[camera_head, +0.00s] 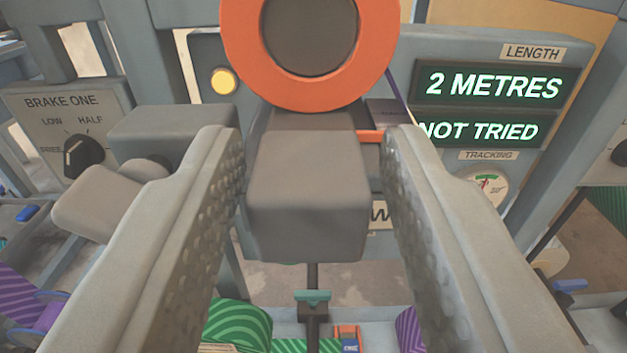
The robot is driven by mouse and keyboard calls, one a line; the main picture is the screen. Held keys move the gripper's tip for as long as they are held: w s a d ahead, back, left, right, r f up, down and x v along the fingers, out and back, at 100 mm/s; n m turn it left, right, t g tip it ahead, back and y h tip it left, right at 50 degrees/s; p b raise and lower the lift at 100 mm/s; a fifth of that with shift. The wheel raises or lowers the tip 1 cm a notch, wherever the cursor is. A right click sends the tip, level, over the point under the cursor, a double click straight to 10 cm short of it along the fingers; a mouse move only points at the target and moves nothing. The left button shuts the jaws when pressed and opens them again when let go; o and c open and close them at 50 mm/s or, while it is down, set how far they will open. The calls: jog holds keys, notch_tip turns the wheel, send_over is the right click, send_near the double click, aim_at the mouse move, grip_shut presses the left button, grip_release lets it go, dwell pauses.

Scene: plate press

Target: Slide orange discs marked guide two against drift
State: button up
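A large orange disc (240,45) with a dark grey round centre (310,30) stands upright at the top middle, cut off by the picture's edge. No guide two marking is readable on it. A thin orange edge (370,136) shows lower right of it, mostly hidden. My gripper (312,138) is open, its two dimpled fingers on either side of a grey block (307,195) below the disc. A gap shows between the block and the right finger; whether the left finger touches it I cannot tell.
A panel at right has displays reading "2 METRES" (493,86) and "NOT TRIED" (480,131), above a tracking dial (487,187). A yellow button (223,81) is left of the disc. A "BRAKE ONE" knob (84,155) and grey lever (105,200) stand at left. Green striped material (237,324) lies below.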

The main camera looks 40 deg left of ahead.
jog(key=v, duration=1.6)
jog(key=shift+s, duration=0.1)
jog(key=s+a+r+m+t+h, duration=0.25)
jog(key=s+r+h, duration=0.2)
jog(key=r, duration=0.55)
jog(key=s+a+r+m+t+h, duration=0.2)
jog(key=s+r+t+h, duration=0.25)
jog(key=r, duration=0.45)
jog(key=s+a+r+m+g+h, duration=0.1)
jog(key=s+a+m, duration=0.1)
jog(key=s, duration=0.7)
jog(key=s+a+m+g+h, duration=0.1)
jog(key=s+a, duration=0.3)
jog(key=s, duration=0.6)
jog(key=shift+s+r+m+g+h, duration=0.15)
jog(key=shift+r+m+g+h, duration=0.25)
jog(key=shift+g, duration=0.2)
jog(key=shift+o, duration=0.2)
jog(key=shift+d, duration=0.1)
